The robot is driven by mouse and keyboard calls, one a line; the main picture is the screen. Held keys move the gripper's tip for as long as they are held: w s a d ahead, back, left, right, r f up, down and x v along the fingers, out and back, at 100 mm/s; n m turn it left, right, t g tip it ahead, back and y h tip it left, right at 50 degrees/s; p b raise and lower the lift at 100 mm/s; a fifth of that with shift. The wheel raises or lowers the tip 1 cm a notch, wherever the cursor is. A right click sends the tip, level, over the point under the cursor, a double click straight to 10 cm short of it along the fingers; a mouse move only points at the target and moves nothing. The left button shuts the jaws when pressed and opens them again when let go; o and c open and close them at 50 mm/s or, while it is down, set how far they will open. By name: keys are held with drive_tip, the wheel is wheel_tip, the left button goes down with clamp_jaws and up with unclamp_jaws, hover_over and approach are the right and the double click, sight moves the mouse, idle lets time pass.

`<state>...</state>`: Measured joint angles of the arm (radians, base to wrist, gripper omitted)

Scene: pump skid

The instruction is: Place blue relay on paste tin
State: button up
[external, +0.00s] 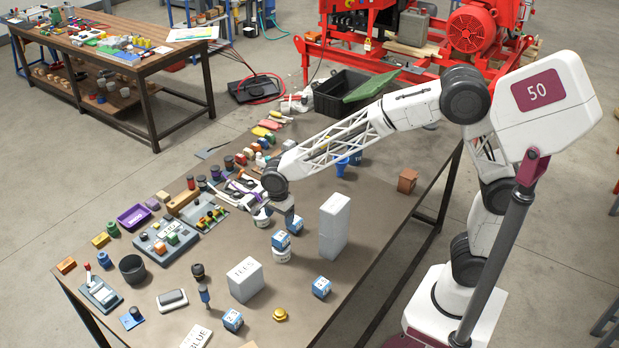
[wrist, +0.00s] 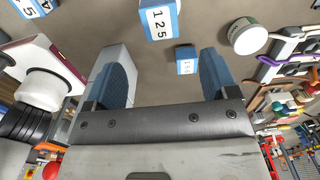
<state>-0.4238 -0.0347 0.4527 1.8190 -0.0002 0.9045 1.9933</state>
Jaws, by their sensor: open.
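My gripper (external: 284,208) is open above the middle of the table. In the wrist view its two blue-grey fingers (wrist: 163,75) are apart with nothing held. A blue relay with white numbered faces (external: 281,240) sits on a white tin (external: 282,256); that relay appears large in the wrist view (wrist: 160,18). Another small blue relay (external: 295,225) stands close behind it, below my gripper, and shows between the fingers in the wrist view (wrist: 185,60). A second white tin (external: 262,219) stands left of my gripper, apart from the relays; its pale lid shows in the wrist view (wrist: 248,36).
A tall white block (external: 334,226) stands right of my gripper. A shorter white block (external: 245,280), more blue relays (external: 321,287) (external: 232,320) and a yellow knob (external: 280,314) are nearer the front. Boxes and small parts crowd the left side. The table's right side is mostly clear.

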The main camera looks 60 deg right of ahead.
drive_tip(key=s+d+r+n, duration=0.2)
drive_tip(key=s+d+r, duration=0.1)
drive_tip(key=d, duration=0.3)
drive_tip(key=s+d+r+n+t, duration=0.1)
drive_tip(key=s+d+r+n, duration=0.2)
drive_tip(key=s+d, duration=0.3)
drive_tip(key=s+d+r+n, duration=0.3)
drive_tip(key=s+d+r, duration=0.1)
drive_tip(key=s+d, duration=0.1)
drive_tip(key=shift+d+r, duration=0.4)
drive_tip(key=shift+d, duration=0.05)
drive_tip(key=s+d+n, duration=0.5)
drive_tip(key=s, duration=0.4)
drive_tip(key=s+d+n+t, duration=0.1)
drive_tip(key=s+d+n, duration=0.3)
drive_tip(key=s, duration=0.6)
drive_tip(key=shift+s+d+r+n+t, duration=0.3)
drive_tip(key=shift+d+n, duration=0.1)
drive_tip(key=shift+d, duration=0.55)
